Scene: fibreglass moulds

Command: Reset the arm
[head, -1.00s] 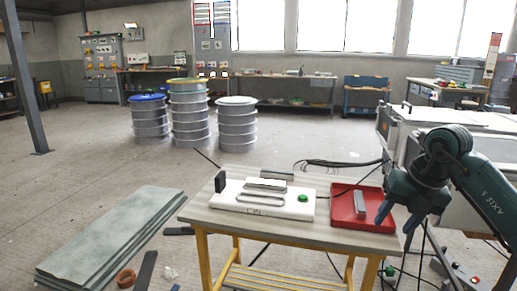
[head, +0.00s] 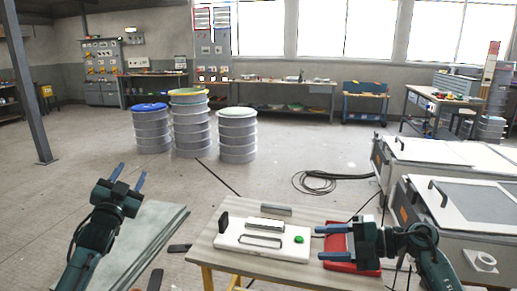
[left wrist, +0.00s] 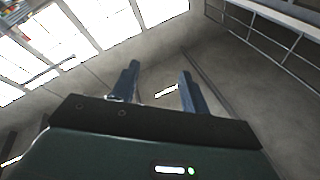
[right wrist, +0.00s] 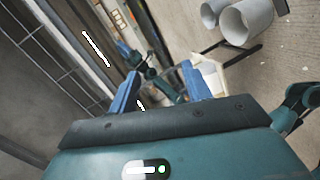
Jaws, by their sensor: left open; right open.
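My left gripper (head: 129,174) is raised at the left of the head view, open, with blue fingers pointing up. In the left wrist view its jaws (left wrist: 158,72) are apart and empty, with windows and wall behind. My right gripper (head: 319,243) is open at the right side of the worktable (head: 228,267), its fingers pointing left near the white fixture (head: 232,240). It hides much of the red tray (head: 338,266). In the right wrist view its jaws (right wrist: 160,72) are apart with nothing between them.
The fixture has a green button (head: 299,239) and a black upright block (head: 223,222). A grey bar (head: 276,209) lies behind it. White-lidded machines (head: 425,150) stand at right. Stacked sheets (head: 160,225) lie on the floor at left. Drums (head: 237,135) stand beyond, with open floor around.

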